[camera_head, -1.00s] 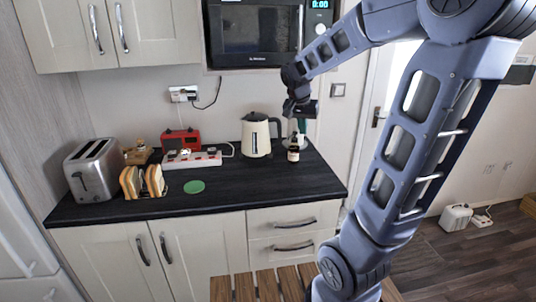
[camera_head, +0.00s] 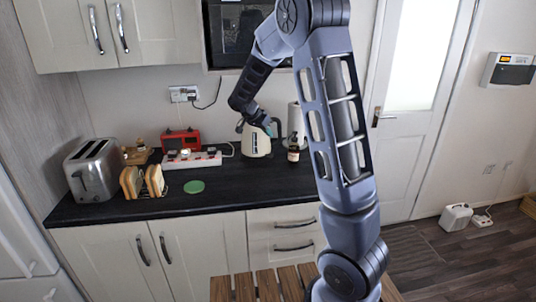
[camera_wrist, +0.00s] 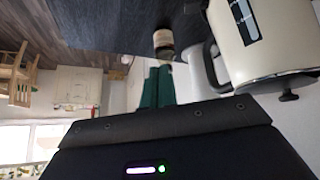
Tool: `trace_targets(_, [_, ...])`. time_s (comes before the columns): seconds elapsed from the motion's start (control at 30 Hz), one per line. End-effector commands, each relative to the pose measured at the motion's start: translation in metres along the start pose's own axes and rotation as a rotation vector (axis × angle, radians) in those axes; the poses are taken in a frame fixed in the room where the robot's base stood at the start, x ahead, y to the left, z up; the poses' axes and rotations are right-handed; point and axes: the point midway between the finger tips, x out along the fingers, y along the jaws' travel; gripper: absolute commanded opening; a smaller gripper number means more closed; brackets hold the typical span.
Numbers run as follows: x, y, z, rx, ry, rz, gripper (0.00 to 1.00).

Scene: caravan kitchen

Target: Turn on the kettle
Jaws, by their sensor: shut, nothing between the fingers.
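The cream kettle (camera_head: 257,145) with a dark handle and lid stands upright on the dark counter near the back wall. My gripper (camera_head: 269,130) is at the kettle's upper right side, partly covering its top. The kettle (camera_wrist: 262,38) also fills the upper right of the wrist view, which looks upside down. There the green fingers (camera_wrist: 157,86) are shut and empty, to the left of the kettle with a visible gap.
A small dark bottle (camera_head: 293,152) and a white paper roll (camera_head: 296,118) stand just right of the kettle. Left of it are a power strip (camera_head: 191,159), a red radio (camera_head: 181,141), bread slices (camera_head: 143,181) and a toaster (camera_head: 92,170). A microwave (camera_head: 240,35) hangs above.

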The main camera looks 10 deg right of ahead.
Motion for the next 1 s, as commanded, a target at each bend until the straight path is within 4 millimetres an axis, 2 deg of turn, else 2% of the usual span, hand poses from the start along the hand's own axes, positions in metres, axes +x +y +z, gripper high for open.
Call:
trace_targets(0.03, [0.003,-0.013,0.006,0.011,0.021,0.001,0.0])
trace_targets(0.2, [0.011,-0.042,0.019,0.062,0.082,-0.003,0.0])
trace_targets(0.37, [0.015,-0.059,0.026,0.091,0.117,-0.011,0.0])
trace_targets(0.83, [0.017,-0.065,0.028,0.103,0.13,-0.014,0.0])
trace_targets(1.0, [0.026,-0.065,0.027,0.103,0.13,-0.013,0.0])
